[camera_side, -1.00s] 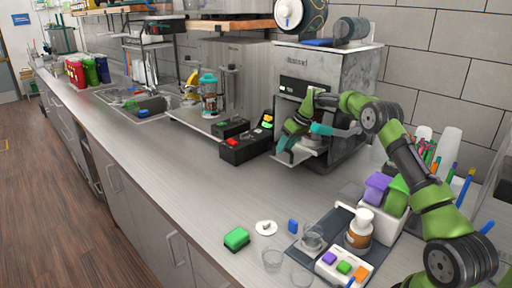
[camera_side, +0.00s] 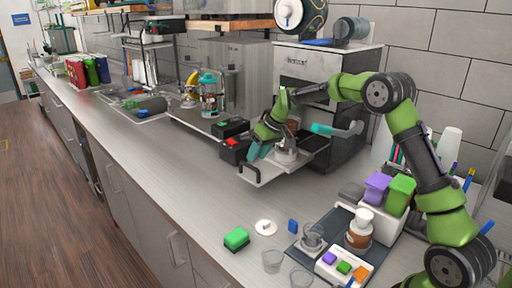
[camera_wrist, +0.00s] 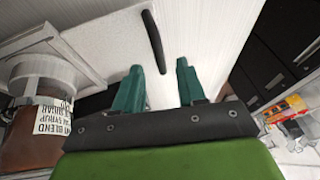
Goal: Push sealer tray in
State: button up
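The sealer tray (camera_side: 270,172) sticks out of the front of the grey sealer (camera_side: 318,75) in the side view. Its black handle (camera_side: 247,174) is at the outer edge. A cup with brown contents (camera_side: 286,155) stands on the tray; a labelled cup shows in the wrist view (camera_wrist: 38,100). My gripper (camera_side: 258,152) is over the tray, left of the cup, with teal fingers pointing down toward the handle. In the wrist view, my fingers (camera_wrist: 160,75) are apart with nothing held between them. The dark handle (camera_wrist: 153,40) lies ahead, between the fingertip lines; contact cannot be told.
A black control box with a red button (camera_side: 232,145) stands left of the tray. A teal lever (camera_side: 335,130) projects from the sealer. The middle of the counter is clear.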

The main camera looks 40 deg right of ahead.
jog(key=v, duration=1.3)
jog(key=s+a+f+m+y, duration=0.3)
jog(key=s+a+f+m, duration=0.2)
jog(key=m, duration=0.6)
jog(key=s+a+f+m+t+y, duration=0.1)
jog(key=s+a+f+m+y, duration=0.2)
jog(key=m, duration=0.8)
jog(key=s+a+f, duration=0.2)
jog(key=s+f, duration=0.2)
jog(key=shift+s+a+f+m, duration=0.2)
jog(key=shift+a+f+m, duration=0.1)
jog(key=shift+f, duration=0.1)
